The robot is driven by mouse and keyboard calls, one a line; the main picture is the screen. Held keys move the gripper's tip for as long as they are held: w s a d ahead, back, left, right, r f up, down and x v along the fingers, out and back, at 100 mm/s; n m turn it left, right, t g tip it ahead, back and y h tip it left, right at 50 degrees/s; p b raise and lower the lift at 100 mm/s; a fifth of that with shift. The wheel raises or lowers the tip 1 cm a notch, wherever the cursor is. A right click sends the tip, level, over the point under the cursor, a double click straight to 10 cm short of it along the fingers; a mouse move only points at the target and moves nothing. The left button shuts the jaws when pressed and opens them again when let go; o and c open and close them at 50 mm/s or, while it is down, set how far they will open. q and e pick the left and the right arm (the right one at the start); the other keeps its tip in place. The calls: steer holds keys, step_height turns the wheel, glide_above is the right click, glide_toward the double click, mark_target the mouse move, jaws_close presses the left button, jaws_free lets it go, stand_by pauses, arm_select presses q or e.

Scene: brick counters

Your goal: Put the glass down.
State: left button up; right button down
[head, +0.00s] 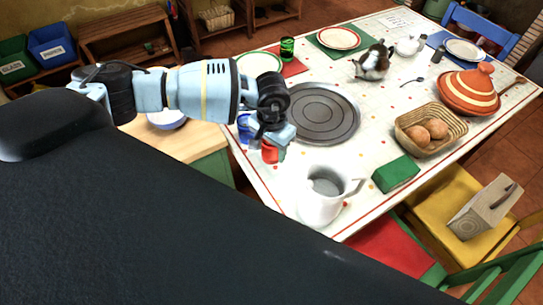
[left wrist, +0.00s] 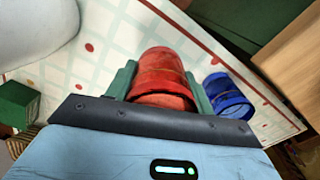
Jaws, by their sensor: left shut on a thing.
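A red glass (head: 269,154) is held between the fingers of my left gripper (head: 275,142), over the near left edge of the white dotted table (head: 300,170). In the left wrist view the red glass (left wrist: 163,72) sits between the two green fingers, which are shut on it. I cannot tell whether its base touches the table. A blue glass (head: 243,128) stands on the table just left of it; it also shows in the left wrist view (left wrist: 226,98), right of the gripper and apart from it. My right gripper is not in view.
A white pitcher (head: 318,203) and a green box (head: 396,174) stand on the near side. A grey round mat (head: 320,112) lies behind the gripper. A bread basket (head: 430,140), tagine (head: 470,92) and green glass (head: 287,48) stand farther off. Clear tabletop lies right of the mat.

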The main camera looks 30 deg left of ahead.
arm_select(q)
step_height(320, 180, up, 4)
steer(key=shift+r, duration=0.3)
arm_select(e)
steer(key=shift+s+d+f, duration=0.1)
